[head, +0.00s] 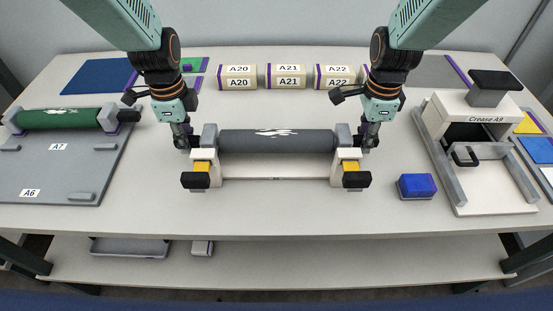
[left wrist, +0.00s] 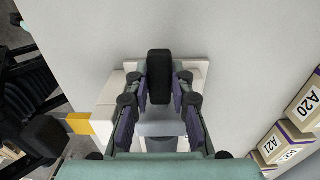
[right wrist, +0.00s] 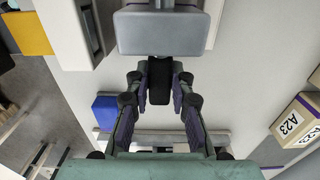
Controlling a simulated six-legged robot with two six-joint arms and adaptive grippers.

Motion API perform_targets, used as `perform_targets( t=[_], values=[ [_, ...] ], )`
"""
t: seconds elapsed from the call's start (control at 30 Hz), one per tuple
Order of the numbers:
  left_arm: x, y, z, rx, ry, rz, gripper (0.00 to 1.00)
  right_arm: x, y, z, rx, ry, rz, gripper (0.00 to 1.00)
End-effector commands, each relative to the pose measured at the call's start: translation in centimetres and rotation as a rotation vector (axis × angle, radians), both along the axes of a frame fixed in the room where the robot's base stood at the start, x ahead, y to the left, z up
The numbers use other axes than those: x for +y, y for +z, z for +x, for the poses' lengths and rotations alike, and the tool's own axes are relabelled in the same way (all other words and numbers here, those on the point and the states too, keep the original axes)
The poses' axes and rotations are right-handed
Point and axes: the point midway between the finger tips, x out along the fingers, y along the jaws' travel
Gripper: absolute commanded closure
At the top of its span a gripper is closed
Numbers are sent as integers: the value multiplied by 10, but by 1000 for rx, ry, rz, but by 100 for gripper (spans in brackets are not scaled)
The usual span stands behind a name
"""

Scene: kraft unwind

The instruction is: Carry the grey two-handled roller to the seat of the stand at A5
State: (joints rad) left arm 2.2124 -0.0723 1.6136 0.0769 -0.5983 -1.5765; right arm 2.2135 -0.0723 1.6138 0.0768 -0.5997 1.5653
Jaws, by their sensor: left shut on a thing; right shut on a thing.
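The grey roller (head: 275,141) lies level, left to right, at the white stand (head: 275,170) in the middle of the table. Its grey end blocks are over the stand's two uprights; I cannot tell whether it rests there or hangs just above. The A5 label is not visible. My left gripper (head: 183,140) is shut on the roller's left black handle, which shows between the fingers in the left wrist view (left wrist: 158,75). My right gripper (head: 370,140) is shut on the right black handle, seen in the right wrist view (right wrist: 159,82).
The stand has yellow and black parts at both front ends. A green roller (head: 58,119) lies at the left above a grey tray (head: 100,170) marked A6 and A7. A blue block (head: 416,186) and the Crease A9 device (head: 490,205) are at the right. Labelled cream blocks (head: 285,76) stand behind.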

Motion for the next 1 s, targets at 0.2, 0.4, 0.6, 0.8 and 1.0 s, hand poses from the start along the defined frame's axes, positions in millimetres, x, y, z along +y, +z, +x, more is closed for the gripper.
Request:
perform_targets(
  t=[0.2,0.4,0.6,0.8,1.0],
  values=[
    [0,-8,1,-3,0,0,100,0,-8,1,-3,0,0,100],
    [0,-14,1,-3,0,0,100,0,-14,1,-3,0,0,100],
    [0,-20,0,0,0,0,76,0,-20,0,0,0,0,76],
    [0,-19,0,0,0,0,59,0,-19,0,0,0,0,59],
    [0,-19,0,0,0,0,56,0,-19,0,0,0,0,56]
  ],
)
